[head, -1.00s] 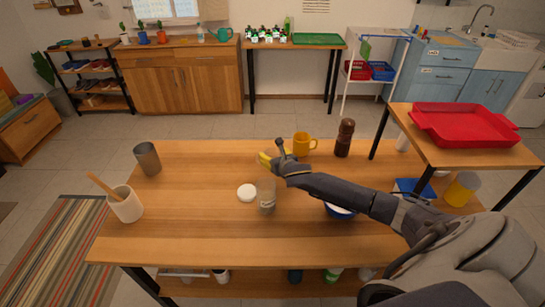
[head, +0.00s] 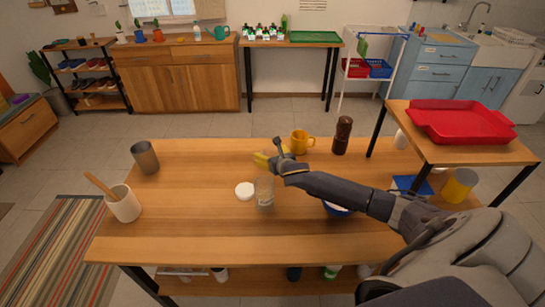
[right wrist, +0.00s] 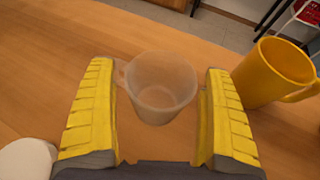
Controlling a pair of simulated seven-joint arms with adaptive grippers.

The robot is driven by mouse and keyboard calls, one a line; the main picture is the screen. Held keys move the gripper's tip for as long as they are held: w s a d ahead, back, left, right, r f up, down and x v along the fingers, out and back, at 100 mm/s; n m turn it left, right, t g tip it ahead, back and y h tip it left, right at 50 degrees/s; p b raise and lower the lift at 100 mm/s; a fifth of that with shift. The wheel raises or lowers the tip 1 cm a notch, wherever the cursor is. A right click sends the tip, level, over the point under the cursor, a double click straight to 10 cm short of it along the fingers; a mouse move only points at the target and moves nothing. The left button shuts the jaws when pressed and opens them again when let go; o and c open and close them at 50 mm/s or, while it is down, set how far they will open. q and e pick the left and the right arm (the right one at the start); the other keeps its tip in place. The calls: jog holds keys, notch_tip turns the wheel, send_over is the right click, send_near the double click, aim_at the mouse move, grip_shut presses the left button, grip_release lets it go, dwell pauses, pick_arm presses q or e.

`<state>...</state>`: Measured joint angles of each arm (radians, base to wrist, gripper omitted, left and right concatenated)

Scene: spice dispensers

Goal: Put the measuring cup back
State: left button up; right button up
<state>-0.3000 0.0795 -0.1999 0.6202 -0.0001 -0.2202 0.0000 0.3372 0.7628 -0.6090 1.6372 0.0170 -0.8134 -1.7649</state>
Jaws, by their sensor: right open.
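The measuring cup (right wrist: 160,85) is a small translucent cup with a handle at its left. It stands upright on the wooden table in the right wrist view, between the two yellow fingers of my right gripper (right wrist: 158,70). The fingers are open, with gaps beside the cup. In the head view my right gripper (head: 264,159) is low over the middle of the table, and I cannot make the cup out clearly there. A clear glass jar (head: 264,191) stands nearer, with a round white lid (head: 244,190) to its left. My left gripper is not in view.
A yellow mug (head: 301,142) stands close to the gripper; it also shows in the right wrist view (right wrist: 277,72). A dark pepper mill (head: 342,136) stands right of it. A blue bowl (head: 336,209) is partly under my arm. A grey cup (head: 145,157) and white crock (head: 123,204) are left.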

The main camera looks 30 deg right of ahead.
jog(key=v, duration=1.2)
